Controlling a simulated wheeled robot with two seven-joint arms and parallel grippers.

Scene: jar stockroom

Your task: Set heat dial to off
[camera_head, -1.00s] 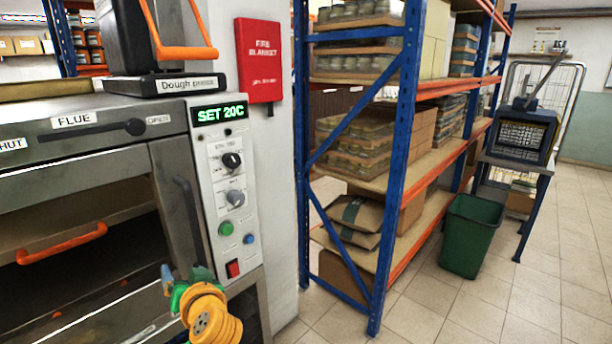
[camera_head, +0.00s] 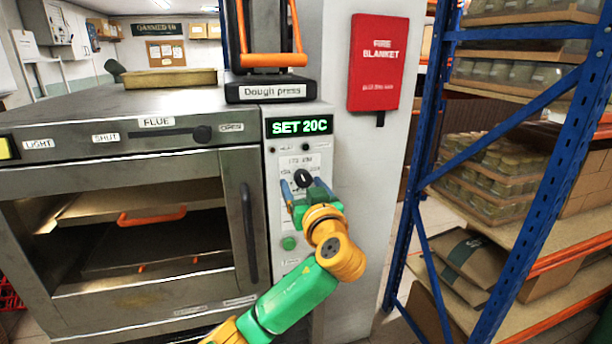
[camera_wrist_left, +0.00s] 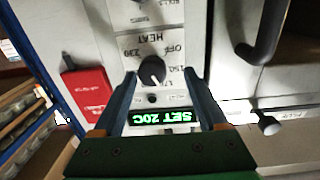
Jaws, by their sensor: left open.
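The heat dial (camera_head: 303,177) is a small black knob on the oven's pale control panel, below the green display (camera_head: 299,127) reading SET 20C. In the left wrist view the dial (camera_wrist_left: 152,70) appears upside down, with HEAT, OFF and 230 printed around it. I cannot tell clearly which mark its pointer meets. My left gripper (camera_head: 303,187) is open in front of the panel. In the wrist view its fingers (camera_wrist_left: 160,78) stand either side of the dial, with gaps showing. The lower knob is hidden behind the gripper in the head view. My right gripper is not in view.
The oven door handle (camera_head: 248,232) stands upright left of the panel. A dough press (camera_head: 271,88) sits on top. A red fire blanket (camera_head: 381,62) hangs on the wall to the right, beside a blue shelf rack (camera_head: 536,130). A green button (camera_head: 289,243) is below the gripper.

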